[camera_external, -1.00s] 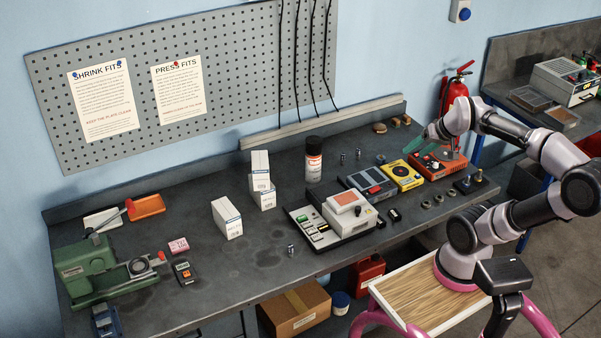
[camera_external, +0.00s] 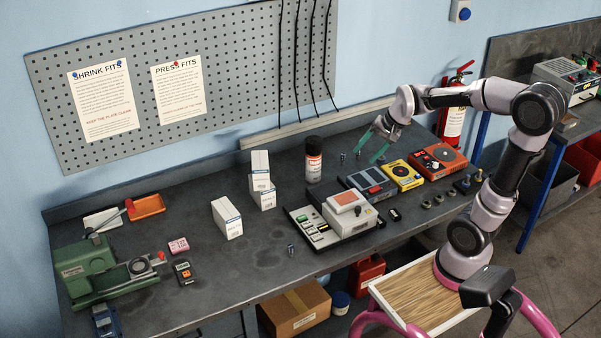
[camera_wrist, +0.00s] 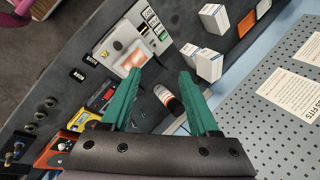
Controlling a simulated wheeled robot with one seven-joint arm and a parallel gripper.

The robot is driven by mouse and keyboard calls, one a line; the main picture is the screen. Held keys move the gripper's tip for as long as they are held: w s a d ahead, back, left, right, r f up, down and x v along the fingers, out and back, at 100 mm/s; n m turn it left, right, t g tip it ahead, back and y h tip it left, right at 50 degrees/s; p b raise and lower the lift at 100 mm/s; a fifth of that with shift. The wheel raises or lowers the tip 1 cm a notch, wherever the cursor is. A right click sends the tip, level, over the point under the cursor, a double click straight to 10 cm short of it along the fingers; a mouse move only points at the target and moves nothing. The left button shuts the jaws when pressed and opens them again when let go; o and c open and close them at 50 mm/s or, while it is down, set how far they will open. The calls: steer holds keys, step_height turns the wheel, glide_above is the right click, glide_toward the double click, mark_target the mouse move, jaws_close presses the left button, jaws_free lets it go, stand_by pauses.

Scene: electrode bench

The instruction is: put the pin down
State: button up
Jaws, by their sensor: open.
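Several small metal cylinders that look like pins stand on the dark bench; I cannot tell which is the task's pin. One pin (camera_external: 342,157) stands right of the spray can, and another pin (camera_external: 358,154) stands just right of it. A third (camera_external: 290,249) stands near the bench's front edge. My gripper (camera_external: 366,154) has green fingers, spread apart above the back of the bench, near the second pin in the picture. In the wrist view my gripper (camera_wrist: 158,72) is open and I see no pin held between the fingers.
A white machine (camera_external: 345,213) sits in front.

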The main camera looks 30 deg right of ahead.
steer(key=w+a+f+m+g, duration=0.1)
steer(key=w+a+f+m, duration=0.15)
steer(key=a+f, duration=0.35)
steer(key=w+a+f+m+g, duration=0.2)
steer(key=w+a+f, duration=0.1)
steer(key=a+f, duration=0.35)
steer(key=m+g, duration=0.1)
steer(key=m, duration=0.2)
glide_toward(292, 246)
steer(key=shift+m+h, duration=0.25)
steer(key=shift+h, duration=0.15)
steer(key=x, duration=0.3)
steer(key=a+x, duration=0.1)
steer(key=x, duration=0.2)
steer(key=shift+w+r, duration=0.2)
steer(key=shift+w, duration=0.05)
steer(key=x, duration=0.5)
steer(key=shift+s+f, duration=0.15)
steer(key=shift+f, duration=0.2)
jaws_close()
